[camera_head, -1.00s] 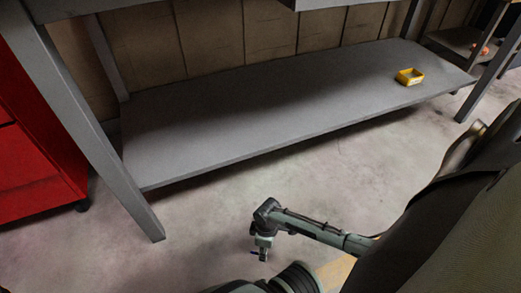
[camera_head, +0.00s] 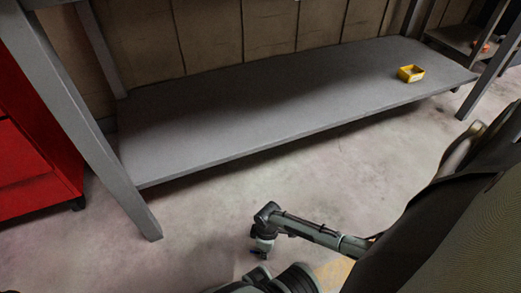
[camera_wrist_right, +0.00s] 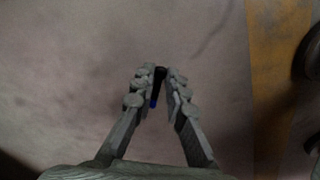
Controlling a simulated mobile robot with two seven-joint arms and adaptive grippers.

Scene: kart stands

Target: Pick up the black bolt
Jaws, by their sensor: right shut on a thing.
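The black bolt (camera_wrist_right: 159,76) is between the fingers of my right gripper (camera_wrist_right: 158,75) in the wrist view. It is dark, with a blue part toward the camera. The fingers are shut on it near their tips. In the head view, my right gripper (camera_head: 261,252) points down over the concrete floor at the lower middle. The bolt is too small to make out clearly there. My left gripper is not in view.
A red cabinet (camera_head: 32,160) stands at left. The floor (camera_head: 200,215) between the bench and my arm is clear.

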